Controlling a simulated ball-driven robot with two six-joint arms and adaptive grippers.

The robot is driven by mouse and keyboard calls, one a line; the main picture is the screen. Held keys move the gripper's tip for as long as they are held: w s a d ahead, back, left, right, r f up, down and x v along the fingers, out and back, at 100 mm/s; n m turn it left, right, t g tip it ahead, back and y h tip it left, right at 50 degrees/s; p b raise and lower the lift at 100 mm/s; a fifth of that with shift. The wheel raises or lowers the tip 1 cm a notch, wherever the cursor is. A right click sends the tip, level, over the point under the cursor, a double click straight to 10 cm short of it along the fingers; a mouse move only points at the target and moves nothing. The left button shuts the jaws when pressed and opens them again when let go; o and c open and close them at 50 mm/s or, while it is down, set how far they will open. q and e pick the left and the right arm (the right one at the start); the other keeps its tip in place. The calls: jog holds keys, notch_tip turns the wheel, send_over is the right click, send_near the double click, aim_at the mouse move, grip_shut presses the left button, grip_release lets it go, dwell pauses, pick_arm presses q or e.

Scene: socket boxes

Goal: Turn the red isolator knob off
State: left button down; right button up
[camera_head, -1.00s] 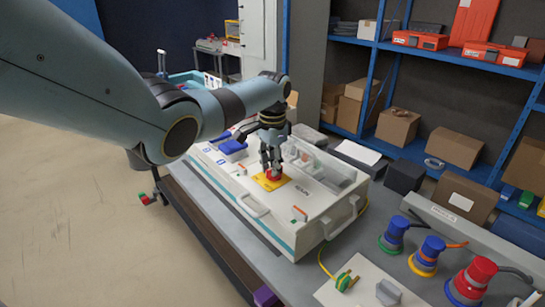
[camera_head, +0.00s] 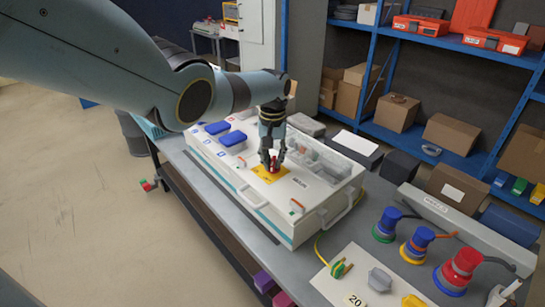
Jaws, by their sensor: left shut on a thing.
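The red isolator knob (camera_head: 272,166) stands on a yellow plate (camera_head: 266,177) on top of the white socket box (camera_head: 296,222). My left gripper (camera_head: 272,161) points down from above and is shut on the red knob. Its fingers hide part of the knob, so I cannot tell the knob's exact angle. My right gripper is not in view.
Blue socket covers (camera_head: 232,139) sit on the box's far left. A white board (camera_head: 350,283) lies at the front. Blue shelving (camera_head: 451,45) stands behind.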

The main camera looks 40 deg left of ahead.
aim_at(273, 161)
pick_arm(q)
jog(key=shift+w+r+n, duration=0.1)
jog(key=shift+w+n, duration=0.05)
jog(key=shift+n, duration=0.45)
jog(key=c, duration=1.3)
grip_release()
jog(key=shift+c, duration=0.2)
notch_tip(273, 161, up, 12)
